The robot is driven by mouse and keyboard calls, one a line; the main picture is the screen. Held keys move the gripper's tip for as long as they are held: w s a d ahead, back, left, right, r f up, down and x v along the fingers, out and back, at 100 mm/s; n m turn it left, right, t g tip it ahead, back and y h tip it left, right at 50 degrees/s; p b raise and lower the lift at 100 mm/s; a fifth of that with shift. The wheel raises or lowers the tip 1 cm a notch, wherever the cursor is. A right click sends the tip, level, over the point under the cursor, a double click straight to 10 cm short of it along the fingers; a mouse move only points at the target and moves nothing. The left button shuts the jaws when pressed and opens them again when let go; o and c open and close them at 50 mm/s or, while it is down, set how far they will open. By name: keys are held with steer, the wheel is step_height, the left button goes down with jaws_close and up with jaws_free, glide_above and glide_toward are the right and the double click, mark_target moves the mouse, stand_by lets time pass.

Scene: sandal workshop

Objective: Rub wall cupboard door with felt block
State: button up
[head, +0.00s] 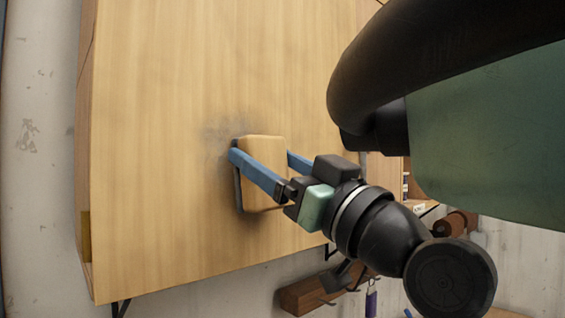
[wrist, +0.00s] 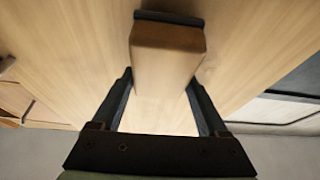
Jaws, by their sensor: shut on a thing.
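The wall cupboard door (head: 170,130) is a pale wooden panel filling the left and middle of the head view. It also fills most of the wrist view (wrist: 85,50). A grey smudge (head: 213,130) shows on the door at the upper left of the block. The felt block (head: 265,150) has a tan body and a dark layer on the side towards the door. In the wrist view the block (wrist: 168,50) lies between the fingers. My gripper (head: 268,165), with blue fingers, is shut on the block and holds it against or very close to the door; contact is hard to tell.
A brown rack with hooks (head: 305,295) is on the wall below the cupboard. A shelf with small things (head: 420,205) is at the right, partly hidden by my arm. Bare grey wall (head: 35,170) lies left of the cupboard.

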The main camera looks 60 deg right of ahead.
mark_target(285, 140)
steer(key=shift+w+a, duration=0.3)
steer(key=shift+a, duration=0.95)
steer(key=shift+w+a, duration=0.35)
steer(key=shift+a, duration=0.95)
steer(key=shift+w+a, duration=0.3)
steer(key=shift+a, duration=0.95)
steer(key=shift+r+p, duration=1.2)
steer(key=shift+r, duration=0.35)
steer(key=shift+s+d+f+b, duration=0.1)
steer(key=shift+s+d, duration=0.3)
steer(key=shift+d, duration=1.35)
steer(key=shift+s+d+b, duration=0.15)
steer(key=shift+s+d, duration=0.3)
steer(key=shift+d, duration=1.25)
steer(key=shift+s+d+f+b, duration=0.1)
steer(key=shift+s+d, duration=0.3)
steer(key=shift+d, duration=1.35)
steer(key=shift+a, duration=0.15)
